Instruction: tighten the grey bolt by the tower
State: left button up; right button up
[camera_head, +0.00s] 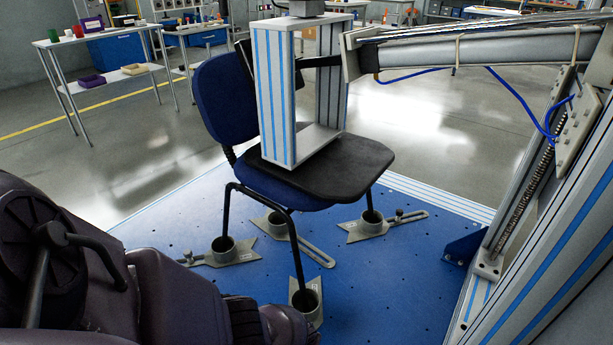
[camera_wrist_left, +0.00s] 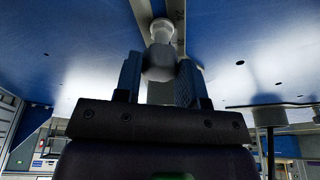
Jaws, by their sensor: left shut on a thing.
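In the left wrist view my left gripper (camera_wrist_left: 158,82) is shut on a grey bolt (camera_wrist_left: 159,62), whose rounded head sits between the two fingers. The bolt's paler end (camera_wrist_left: 160,30) lies against a grey strip by the blue floor plate (camera_wrist_left: 90,40). In the head view my left arm (camera_head: 180,300) fills the lower left, and its fingers and the held bolt cannot be made out. The tower (camera_head: 545,220), a silver frame with blue stripes, stands at the right. I cannot tell from these views how far the bolt is from it. My right gripper is not in view.
A blue chair (camera_head: 225,100) stands on the blue plate (camera_head: 390,270), its legs in grey cup clamps (camera_head: 370,222). A striped box frame (camera_head: 275,100) rests on its seat. A beam (camera_head: 470,50) crosses above. The plate's right part is mostly clear.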

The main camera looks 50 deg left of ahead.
pick_arm(q)
jog(key=m+b, duration=0.1)
jog(key=m, duration=0.2)
jog(key=shift+s+f+h, duration=0.1)
jog(key=shift+s+h, duration=0.05)
jog(key=shift+h, duration=0.15)
jog(key=shift+m, duration=0.3)
jog(key=o, duration=0.9)
jog(key=shift+o, duration=0.2)
jog(key=shift+w+r+n+p, duration=0.25)
jog(key=shift+w+n+p, duration=0.1)
jog(key=shift+n, duration=0.35)
jog(key=shift+s+n, duration=0.1)
jog(key=shift+n, duration=0.8)
jog(key=shift+s+f+n+y, duration=0.1)
jog(key=shift+f+n+y, duration=0.05)
jog(key=shift+n+y, duration=0.3)
